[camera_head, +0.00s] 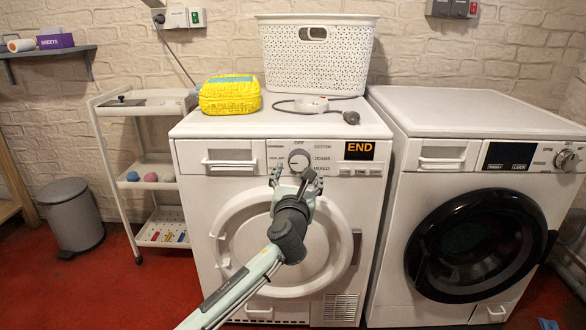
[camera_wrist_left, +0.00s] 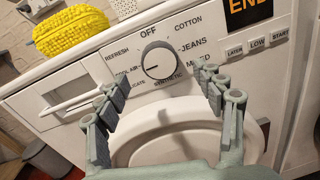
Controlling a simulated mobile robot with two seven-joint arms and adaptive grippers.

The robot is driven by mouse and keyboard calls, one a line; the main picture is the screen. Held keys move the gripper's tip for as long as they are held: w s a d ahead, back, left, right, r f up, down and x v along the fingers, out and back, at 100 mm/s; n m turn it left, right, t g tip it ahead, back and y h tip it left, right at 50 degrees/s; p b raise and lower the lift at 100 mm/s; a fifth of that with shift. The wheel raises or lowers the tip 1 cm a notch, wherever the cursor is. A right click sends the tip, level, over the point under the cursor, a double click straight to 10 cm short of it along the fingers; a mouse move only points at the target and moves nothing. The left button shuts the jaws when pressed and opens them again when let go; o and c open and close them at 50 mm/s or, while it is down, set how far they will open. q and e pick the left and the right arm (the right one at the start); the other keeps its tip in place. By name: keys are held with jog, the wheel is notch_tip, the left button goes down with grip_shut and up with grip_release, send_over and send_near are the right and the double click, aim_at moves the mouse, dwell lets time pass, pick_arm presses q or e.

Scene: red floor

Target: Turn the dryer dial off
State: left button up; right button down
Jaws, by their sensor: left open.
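The white dryer (camera_head: 190,190) stands in the middle of the head view. Its round dial (camera_head: 299,160) sits at the top of the front panel, ringed by printed labels, with OFF at the top. In the left wrist view the dial (camera_wrist_left: 157,60) has a dark pointer mark toward the labels at its left. My left gripper (camera_head: 293,178) is open and empty, just below and in front of the dial. In the left wrist view its fingers (camera_wrist_left: 162,88) are spread to either side, below the dial, and do not touch it. My right gripper is not in view.
The round dryer door (camera_head: 230,240) is below the dial. An orange END display (camera_head: 359,151) is to its right. A white basket (camera_head: 280,60), a yellow bag (camera_head: 230,95) and a corded item (camera_head: 311,104) are on top. A washer with a black door (camera_head: 410,240) stands at the right.

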aim_at(299, 162)
pick_arm(q)
jog(key=w, duration=0.4)
jog(key=shift+d, duration=0.1)
jog(key=shift+w+b, duration=0.3)
jog(key=shift+w, duration=0.15)
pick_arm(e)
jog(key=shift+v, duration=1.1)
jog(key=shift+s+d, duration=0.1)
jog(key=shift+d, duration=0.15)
pick_arm(q)
jog(key=c, duration=1.2)
jog(key=shift+o, duration=0.2)
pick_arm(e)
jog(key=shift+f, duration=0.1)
pick_arm(q)
jog(key=shift+n, duration=0.4)
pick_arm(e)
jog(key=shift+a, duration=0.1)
